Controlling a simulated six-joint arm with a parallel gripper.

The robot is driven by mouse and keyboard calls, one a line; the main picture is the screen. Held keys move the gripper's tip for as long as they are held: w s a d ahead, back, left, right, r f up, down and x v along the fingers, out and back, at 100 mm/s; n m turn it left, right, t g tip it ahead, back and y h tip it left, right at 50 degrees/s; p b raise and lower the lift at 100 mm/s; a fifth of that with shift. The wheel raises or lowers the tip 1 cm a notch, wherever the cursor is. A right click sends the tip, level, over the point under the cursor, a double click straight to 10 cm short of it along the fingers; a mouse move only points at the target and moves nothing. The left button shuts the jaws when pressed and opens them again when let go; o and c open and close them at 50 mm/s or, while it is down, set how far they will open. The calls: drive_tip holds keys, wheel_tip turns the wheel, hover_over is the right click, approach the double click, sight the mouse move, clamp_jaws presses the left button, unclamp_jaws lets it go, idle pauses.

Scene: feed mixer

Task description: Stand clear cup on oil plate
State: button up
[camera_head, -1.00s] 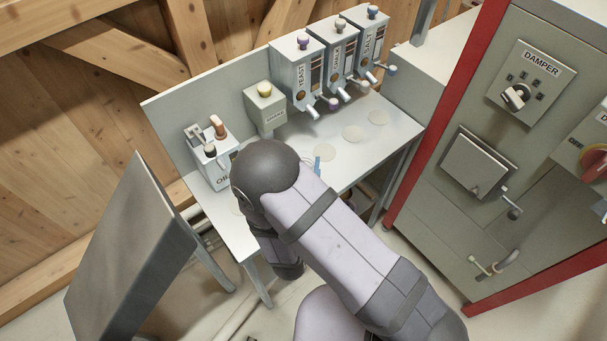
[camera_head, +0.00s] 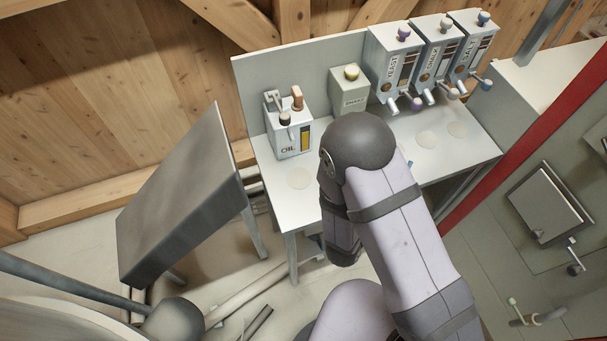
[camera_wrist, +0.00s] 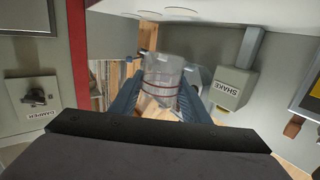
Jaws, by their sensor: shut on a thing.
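The clear cup (camera_wrist: 162,78), with dark red bands around it, is between the two blue fingers of my gripper (camera_wrist: 161,92) in the wrist view. My gripper is shut on it. The wrist picture is upside down to the shelf labels. In the head view my dark-jointed arm hides the cup and nearly all of the gripper. The oil plate (camera_head: 299,178) is a pale flat disc on the white bench, in front of the OIL dispenser (camera_head: 290,138). Its top looks bare. The gripper is to the right of it, behind my arm.
The SHAKE box (camera_head: 350,91) and the YEAST dispenser (camera_head: 390,64) stand along the bench's back, with two more dispensers to the right. Other pale discs (camera_head: 427,139) lie before them. A grey slanted panel (camera_head: 182,205) stands left of the white bench (camera_head: 268,170).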

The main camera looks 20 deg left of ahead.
drive_tip(key=s+d+f+m+g+h, duration=0.1)
drive_tip(key=s+d+f+m+h, duration=0.15)
drive_tip(key=d, duration=0.55)
drive_tip(key=s+d+f+m+g+h, duration=0.1)
drive_tip(key=d+f+m+h, duration=0.1)
drive_tip(key=d+h, duration=0.35)
drive_tip(key=w+a+n+y+b, duration=0.1)
drive_tip(key=a+n+y, duration=0.1)
drive_tip(key=a, duration=0.3)
drive_tip(key=w+a+r+n+t+y+b, duration=0.1)
drive_tip(key=a+y+b, duration=0.1)
drive_tip(key=a+y, duration=0.2)
drive_tip(key=w+a+n+t+y+b, duration=0.1)
drive_tip(key=a+n+y, duration=0.1)
drive_tip(key=a, duration=0.5)
drive_tip(key=shift+a+r+n+y, duration=0.35)
drive_tip(key=shift+a+r+y, duration=0.05)
drive_tip(key=shift+y, duration=0.5)
drive_tip(key=s+a+r+n+y+b, duration=0.1)
drive_tip(key=s+a+n+y+b, duration=0.2)
drive_tip(key=a, duration=0.6)
drive_tip(key=s+a+r+n+g+y+b, duration=0.1)
drive_tip(key=a+y+b, duration=0.3)
drive_tip(key=a, duration=0.6)
drive_tip(key=shift+s+r+n+y, duration=0.65)
drive_tip(key=shift+s+n+y, duration=0.05)
drive_tip(key=shift+s+n, duration=0.2)
drive_tip(key=shift+f+b, duration=0.4)
drive_tip(key=shift+f, duration=3.6)
